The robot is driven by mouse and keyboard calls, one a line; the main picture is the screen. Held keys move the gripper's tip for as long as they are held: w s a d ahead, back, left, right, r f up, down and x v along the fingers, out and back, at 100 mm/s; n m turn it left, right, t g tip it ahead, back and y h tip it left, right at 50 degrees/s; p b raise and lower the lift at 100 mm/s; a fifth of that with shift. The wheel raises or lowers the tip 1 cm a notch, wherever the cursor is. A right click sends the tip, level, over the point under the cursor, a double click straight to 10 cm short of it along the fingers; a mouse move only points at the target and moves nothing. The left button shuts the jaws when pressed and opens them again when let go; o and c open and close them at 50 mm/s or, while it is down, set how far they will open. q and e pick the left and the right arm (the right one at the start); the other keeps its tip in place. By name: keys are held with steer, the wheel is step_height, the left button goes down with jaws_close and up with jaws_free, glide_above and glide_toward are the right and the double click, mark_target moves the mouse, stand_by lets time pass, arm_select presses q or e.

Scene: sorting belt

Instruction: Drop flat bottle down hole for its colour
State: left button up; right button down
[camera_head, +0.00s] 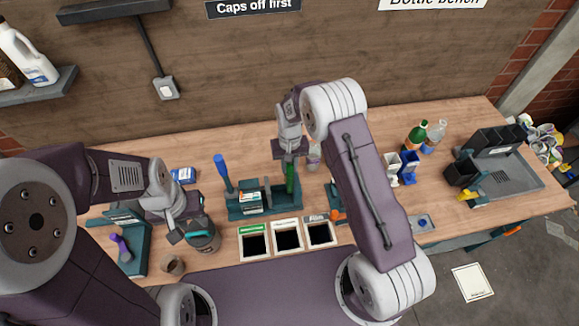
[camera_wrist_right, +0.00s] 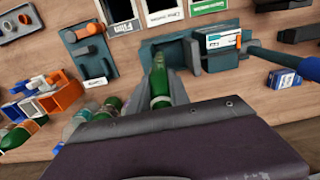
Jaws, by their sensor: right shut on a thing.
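A green flat bottle (camera_head: 291,179) is upright in my right gripper (camera_head: 289,158), which is shut on it over the right part of a teal stand (camera_head: 262,208). The right wrist view shows the green bottle (camera_wrist_right: 159,82) between the fingers, close to the stand; whether it touches the stand is unclear. Three dark square holes with pale frames lie in front of the stand: a green-labelled left hole (camera_head: 255,245), a white-labelled middle hole (camera_head: 288,237) and a dark-labelled right hole (camera_head: 320,234). My left gripper (camera_head: 190,231) is low at the left, beside a dark round tub; its opening is unclear.
A blue-handled tool (camera_head: 223,172) rises from the stand's left side. The dark tub (camera_head: 204,238) and a small brown cup (camera_head: 172,266) stand at left. Green and clear bottles (camera_head: 416,136), white and blue cups and a grey tray (camera_head: 515,175) are at right.

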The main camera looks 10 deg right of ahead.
steer(key=shift+r, duration=0.1)
step_height(320, 180, up, 6)
steer(key=p, duration=0.4)
steer(key=shift+w, duration=0.1)
stand_by(0.4)
